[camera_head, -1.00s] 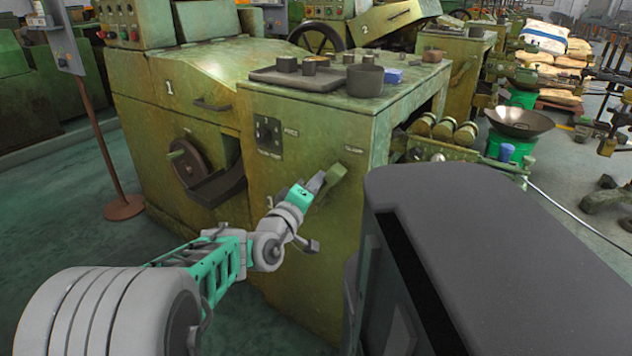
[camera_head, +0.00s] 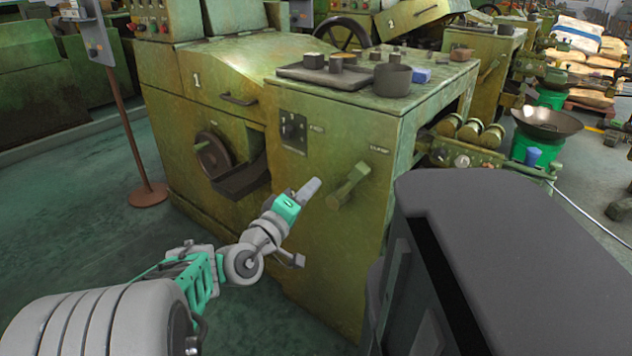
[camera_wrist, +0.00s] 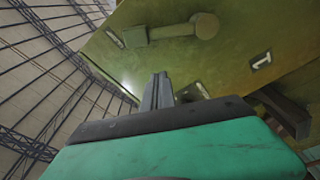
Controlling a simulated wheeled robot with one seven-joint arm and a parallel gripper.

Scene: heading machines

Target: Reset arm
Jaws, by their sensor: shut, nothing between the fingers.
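My gripper (camera_head: 308,190) is at the end of my arm, in front of the green machine (camera_head: 345,240). It is shut and empty, and points up and to the right. Its fingers are to the left of the lever handle (camera_head: 347,187) on the machine's front and apart from it. In the wrist view, the shut fingers (camera_wrist: 157,92) stick up from the teal gripper body, and the lever handle (camera_wrist: 185,30) shows above them.
A handwheel (camera_head: 213,157) sticks out of the machine at left. A tray (camera_head: 310,80) and a dark pot (camera_head: 392,79) stand on the machine's top. A sign post (camera_head: 131,130) stands at left. Open green floor (camera_head: 80,225) lies to the left of my arm.

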